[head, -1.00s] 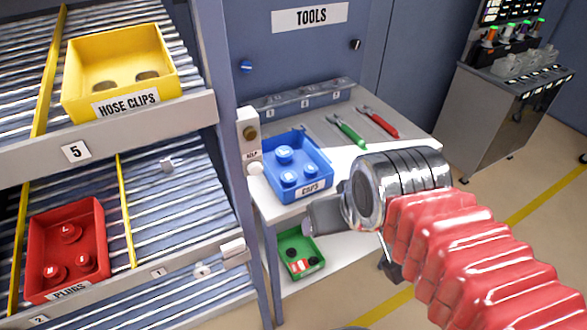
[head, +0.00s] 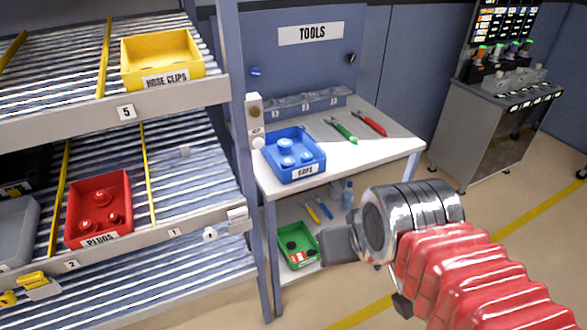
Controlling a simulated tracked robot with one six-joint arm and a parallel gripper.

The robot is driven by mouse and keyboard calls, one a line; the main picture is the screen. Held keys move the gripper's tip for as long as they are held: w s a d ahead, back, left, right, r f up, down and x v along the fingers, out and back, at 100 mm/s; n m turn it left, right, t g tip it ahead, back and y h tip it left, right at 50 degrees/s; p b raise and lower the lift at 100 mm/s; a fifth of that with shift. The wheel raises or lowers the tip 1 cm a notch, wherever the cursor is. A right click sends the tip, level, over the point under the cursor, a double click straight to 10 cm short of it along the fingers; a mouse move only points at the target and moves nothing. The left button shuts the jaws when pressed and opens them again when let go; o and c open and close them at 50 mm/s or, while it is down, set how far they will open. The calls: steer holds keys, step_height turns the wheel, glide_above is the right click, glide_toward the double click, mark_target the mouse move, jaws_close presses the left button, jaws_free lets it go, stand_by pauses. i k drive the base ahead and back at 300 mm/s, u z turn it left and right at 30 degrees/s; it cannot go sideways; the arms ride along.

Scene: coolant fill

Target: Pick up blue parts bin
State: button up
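The blue parts bin (head: 294,172), labelled CAPS, sits upright on the left part of the white tool table (head: 375,160). Several blue caps stand in it. My gripper (head: 340,245) is lower and to the right of the bin, apart from it, in front of the table. One grey finger pad shows, pointing left; the other finger is hidden, so its opening does not show. I see nothing held in it.
A roller rack on the left holds a yellow HOSE CLIPS bin (head: 161,62) and a red PLUGS bin (head: 99,208). A green bin (head: 298,247) is on the table's lower shelf. A grey cabinet (head: 485,125) stands at right.

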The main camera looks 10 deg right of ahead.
mark_target(302, 143)
steer(key=z, duration=0.05)
steer(key=k, duration=0.4)
steer(key=u, duration=1.5)
steer(key=i, duration=0.8)
steer(key=z, duration=0.55)
